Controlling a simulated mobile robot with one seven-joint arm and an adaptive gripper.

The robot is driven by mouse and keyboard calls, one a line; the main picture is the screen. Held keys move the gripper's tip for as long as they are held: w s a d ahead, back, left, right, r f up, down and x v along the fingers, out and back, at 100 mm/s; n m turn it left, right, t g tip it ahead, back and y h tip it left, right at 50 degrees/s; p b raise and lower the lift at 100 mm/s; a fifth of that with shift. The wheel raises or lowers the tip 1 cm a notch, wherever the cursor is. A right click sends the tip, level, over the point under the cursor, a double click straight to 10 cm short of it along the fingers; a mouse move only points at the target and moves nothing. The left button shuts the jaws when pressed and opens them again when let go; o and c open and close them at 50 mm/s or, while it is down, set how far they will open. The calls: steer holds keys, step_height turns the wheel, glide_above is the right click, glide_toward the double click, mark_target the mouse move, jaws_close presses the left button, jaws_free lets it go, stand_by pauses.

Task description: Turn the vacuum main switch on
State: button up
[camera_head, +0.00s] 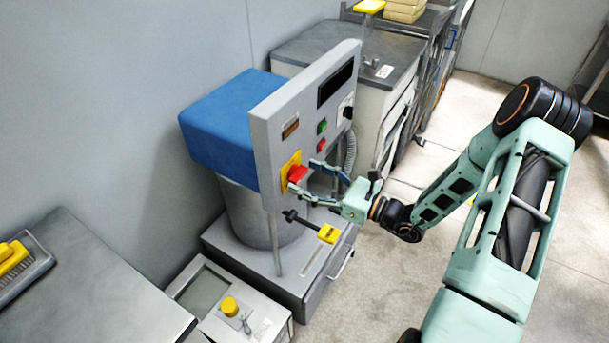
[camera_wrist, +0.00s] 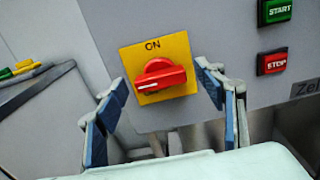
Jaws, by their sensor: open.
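The vacuum main switch is a red rotary handle (camera_head: 297,173) on a yellow plate (camera_head: 287,160), low on the near side of the grey control panel. In the wrist view the red handle (camera_wrist: 160,76) lies roughly crosswise, with its white mark at the left end. The word ON is printed at the top of the yellow plate (camera_wrist: 184,48). My gripper (camera_head: 304,182) is open in front of the switch. In the wrist view its fingers (camera_wrist: 163,82) stand left and right of the handle, with visible gaps to it. Nothing is held.
A green START button (camera_wrist: 275,11) and red STOP button (camera_wrist: 272,63) sit right of the switch. A blue-topped unit (camera_head: 228,112) stands behind the panel (camera_head: 262,135). Open floor (camera_head: 385,290) lies right.

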steer(key=shift+w+a, duration=0.3)
steer(key=shift+a, duration=0.15)
steer(key=c, duration=1.2)
steer(key=shift+o, duration=0.2)
